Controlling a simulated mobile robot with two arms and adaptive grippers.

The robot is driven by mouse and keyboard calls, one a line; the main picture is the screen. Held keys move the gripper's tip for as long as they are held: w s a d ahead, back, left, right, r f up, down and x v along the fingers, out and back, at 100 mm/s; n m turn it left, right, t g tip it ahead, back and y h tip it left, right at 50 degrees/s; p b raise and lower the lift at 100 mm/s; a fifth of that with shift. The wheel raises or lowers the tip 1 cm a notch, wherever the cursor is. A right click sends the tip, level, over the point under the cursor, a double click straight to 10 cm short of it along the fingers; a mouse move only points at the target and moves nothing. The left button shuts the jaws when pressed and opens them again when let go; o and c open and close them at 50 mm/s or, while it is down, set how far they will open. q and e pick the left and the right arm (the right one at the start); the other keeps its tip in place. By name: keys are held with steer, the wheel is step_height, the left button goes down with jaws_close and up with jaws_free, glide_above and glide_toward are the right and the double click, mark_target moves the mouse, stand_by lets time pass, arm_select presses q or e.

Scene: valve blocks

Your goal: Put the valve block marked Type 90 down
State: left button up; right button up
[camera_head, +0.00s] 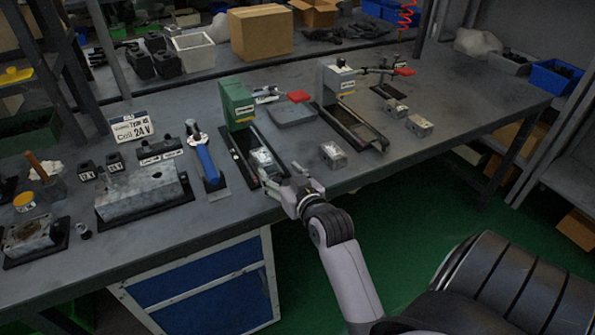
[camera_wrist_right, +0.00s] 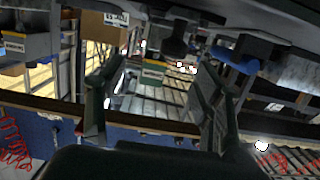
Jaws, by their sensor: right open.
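My right gripper (camera_head: 300,198) is open at the front edge of the bench, just in front of the green press (camera_head: 237,104). In the right wrist view its two fingers stand wide apart (camera_wrist_right: 158,105), with no block seen between them. A metallic valve block (camera_head: 262,159) sits on the base of the green press, just beyond the gripper. Another valve block (camera_head: 333,155) lies on the bench to the right. Two more blocks, one at the back (camera_head: 396,109) and one nearer (camera_head: 419,125), lie further right. Their type markings are too small to read. My left gripper is not in view.
A grey press (camera_head: 338,82) with a dark base stands right of the green one. A blue-handled tool (camera_head: 207,163), a large metal block (camera_head: 143,188) and a sign (camera_head: 132,128) stand to the left. The bench's right end has free room.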

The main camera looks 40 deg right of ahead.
steer(key=v, duration=0.9)
steer(key=shift+w, duration=0.1)
